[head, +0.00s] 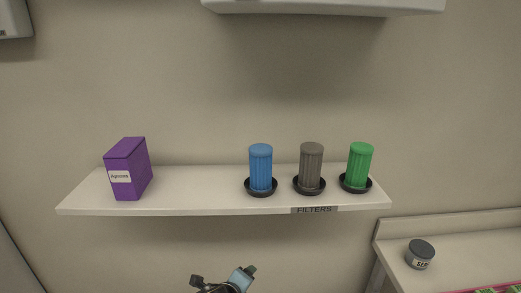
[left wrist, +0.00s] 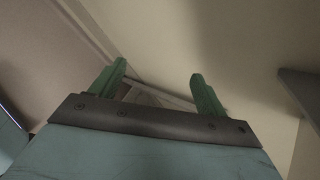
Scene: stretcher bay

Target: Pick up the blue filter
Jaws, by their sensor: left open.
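The blue filter (head: 260,168) is a ribbed cylinder standing upright in a round black dish (head: 261,193) on a white wall shelf (head: 200,197). My left gripper shows in the left wrist view (left wrist: 155,90) with its two green fingers spread apart and nothing between them. A small part of an arm of mine (head: 238,280) shows at the bottom of the head view, below the shelf and apart from the filter. The blue filter does not show clearly in the left wrist view. My right gripper cannot be made out.
A grey filter (head: 311,166) and a green filter (head: 359,166) stand in dishes to the right of the blue one. A purple Aprons box (head: 128,169) stands at the shelf's left. A dark-lidded jar (head: 420,254) sits on a counter (head: 465,250) at lower right.

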